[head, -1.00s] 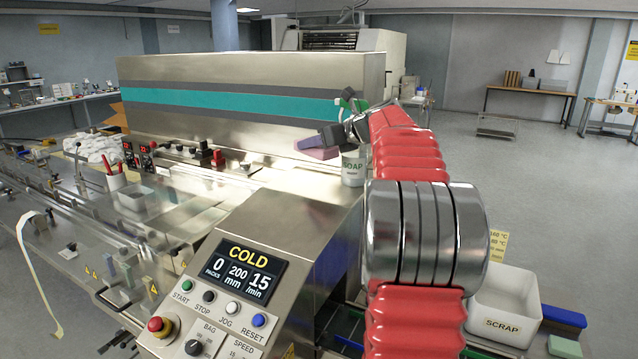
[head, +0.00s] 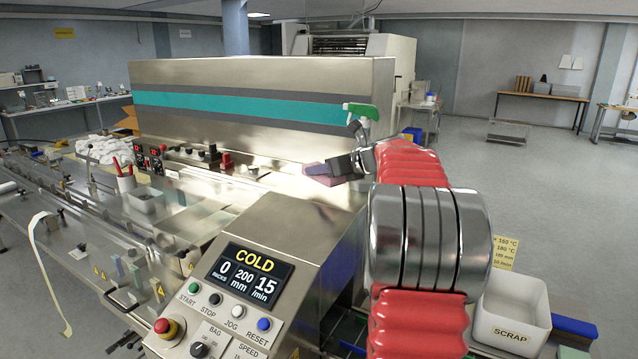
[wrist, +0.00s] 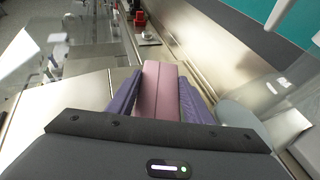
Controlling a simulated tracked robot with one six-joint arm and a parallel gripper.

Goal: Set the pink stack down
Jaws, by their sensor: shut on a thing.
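The pink stack (wrist: 158,95) lies between the two purple-padded fingers of my gripper (wrist: 156,98) in the wrist view, its long side pointing away from the wrist. The gripper is shut on it. In the head view my gripper (head: 328,172) is at the end of my red arm, above the steel machine top beside the teal-striped housing. The pink stack (head: 318,169) shows only as a small pink patch there. I cannot tell from these views whether its underside touches the steel surface.
The striped housing (head: 250,120) stands behind the gripper. The control panel (head: 245,270) reading COLD is in front. A white SCRAP bin (head: 512,312) stands at lower right.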

